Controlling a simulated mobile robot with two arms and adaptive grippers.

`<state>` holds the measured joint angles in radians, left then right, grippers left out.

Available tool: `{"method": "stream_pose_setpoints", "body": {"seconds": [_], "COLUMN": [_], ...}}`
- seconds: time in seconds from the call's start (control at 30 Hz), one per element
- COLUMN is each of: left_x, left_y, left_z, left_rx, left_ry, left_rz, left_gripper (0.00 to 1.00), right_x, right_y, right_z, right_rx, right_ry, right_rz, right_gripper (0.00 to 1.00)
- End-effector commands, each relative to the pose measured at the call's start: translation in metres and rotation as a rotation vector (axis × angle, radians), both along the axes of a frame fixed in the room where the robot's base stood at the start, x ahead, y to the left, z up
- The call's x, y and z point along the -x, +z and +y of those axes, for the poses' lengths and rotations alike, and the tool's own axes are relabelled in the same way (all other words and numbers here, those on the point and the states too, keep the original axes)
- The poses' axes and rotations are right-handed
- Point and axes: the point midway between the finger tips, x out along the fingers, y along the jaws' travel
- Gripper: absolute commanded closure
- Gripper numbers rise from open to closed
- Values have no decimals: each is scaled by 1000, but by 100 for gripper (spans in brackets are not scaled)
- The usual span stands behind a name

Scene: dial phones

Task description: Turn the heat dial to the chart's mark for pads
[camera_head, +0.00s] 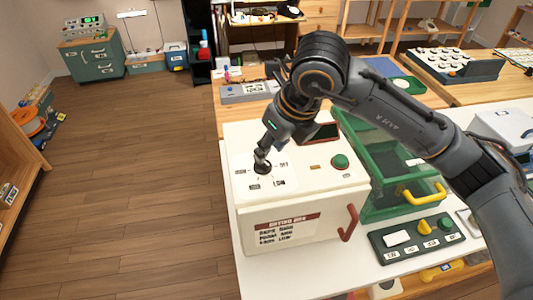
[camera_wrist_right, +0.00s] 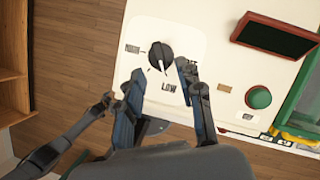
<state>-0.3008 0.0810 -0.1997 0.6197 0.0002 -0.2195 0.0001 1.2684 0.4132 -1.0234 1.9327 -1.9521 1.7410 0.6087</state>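The black heat dial (camera_head: 262,168) is on the sloped top of a white box (camera_head: 310,185). It shows close up in the right wrist view (camera_wrist_right: 160,56), where its white pointer line points down at or close to the LOW label (camera_wrist_right: 168,87). An OFF label and other small labels surround it. The chart (camera_head: 287,230) is on the box front; its lines are too small to read surely, though the last seems to end in LOW. My right gripper (camera_wrist_right: 160,72) is open, its fingertips either side of the dial's lower edge; contact cannot be told. My left gripper is not visible.
The box top also carries a green button (camera_head: 340,161) and a dark red-framed screen (camera_head: 322,132). A red handle (camera_head: 349,222) sticks out in front. The floor at left is clear.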

Motion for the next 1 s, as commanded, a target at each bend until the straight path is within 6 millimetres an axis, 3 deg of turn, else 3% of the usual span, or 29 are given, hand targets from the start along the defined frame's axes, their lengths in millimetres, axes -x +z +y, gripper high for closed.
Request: {"method": "stream_pose_setpoints", "body": {"seconds": [0.2, 0.4, 1.0], "left_x": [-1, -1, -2], "left_y": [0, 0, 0], "left_z": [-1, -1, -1], "left_rx": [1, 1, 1], "left_ry": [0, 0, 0], "left_rz": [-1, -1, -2], "left_gripper": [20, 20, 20], "right_x": [13, 19, 21], "right_y": [43, 64, 67], "right_z": [-11, -17, -18], "right_rx": [-1, -1, -1], "right_ry": [0, 0, 0], "right_rz": [-4, -2, -1], "right_gripper": [63, 63, 63]}}
